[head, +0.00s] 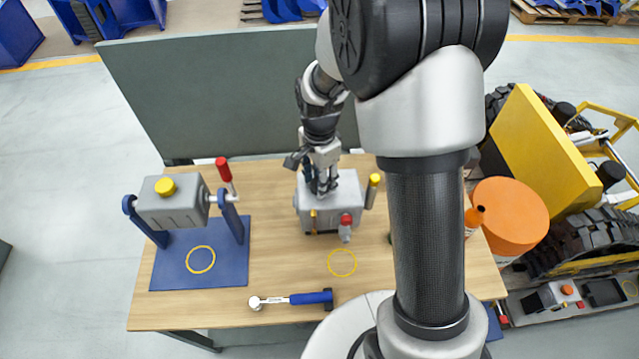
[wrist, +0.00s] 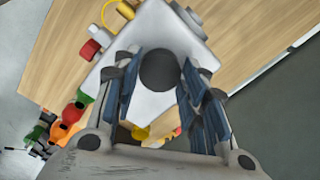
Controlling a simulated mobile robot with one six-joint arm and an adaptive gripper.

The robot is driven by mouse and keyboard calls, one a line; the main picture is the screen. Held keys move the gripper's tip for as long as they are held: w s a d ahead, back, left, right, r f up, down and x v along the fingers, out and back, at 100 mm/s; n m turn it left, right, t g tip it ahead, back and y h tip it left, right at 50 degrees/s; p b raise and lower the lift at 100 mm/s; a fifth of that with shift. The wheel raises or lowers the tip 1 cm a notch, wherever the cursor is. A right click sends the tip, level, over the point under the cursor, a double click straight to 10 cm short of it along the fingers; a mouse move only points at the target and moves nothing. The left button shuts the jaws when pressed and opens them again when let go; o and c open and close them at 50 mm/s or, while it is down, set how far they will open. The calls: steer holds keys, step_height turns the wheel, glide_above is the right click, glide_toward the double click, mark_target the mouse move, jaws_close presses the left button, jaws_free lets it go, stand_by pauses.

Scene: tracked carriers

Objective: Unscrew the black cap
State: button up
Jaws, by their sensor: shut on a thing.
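A grey box-shaped unit (head: 350,205) sits on the wooden table, with small red and yellow fittings on it. The black cap (wrist: 160,70) is a dark round disc on top of this unit in the wrist view. My gripper (head: 321,188) points down at the unit's top. In the wrist view, my gripper (wrist: 156,84) has its blue-padded fingers on both sides of the cap, shut on it. The arm and fingers hide the cap in the head view.
A blue stand (head: 170,270) at left carries a grey box with a yellow cap (head: 165,187). A red-handled lever (head: 223,168) stands beside it. A blue-handled tool (head: 300,299) lies at the front. An orange drum (head: 510,210) and a tracked carrier (head: 590,230) are at right.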

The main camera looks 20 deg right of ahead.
steer(key=shift+c, duration=0.7)
steer(key=n, duration=0.9)
steer(key=shift+n, duration=0.4)
steer(key=n, duration=0.4)
steer(key=shift+n, duration=0.4)
steer(key=n, duration=0.4)
steer(key=shift+n, duration=0.4)
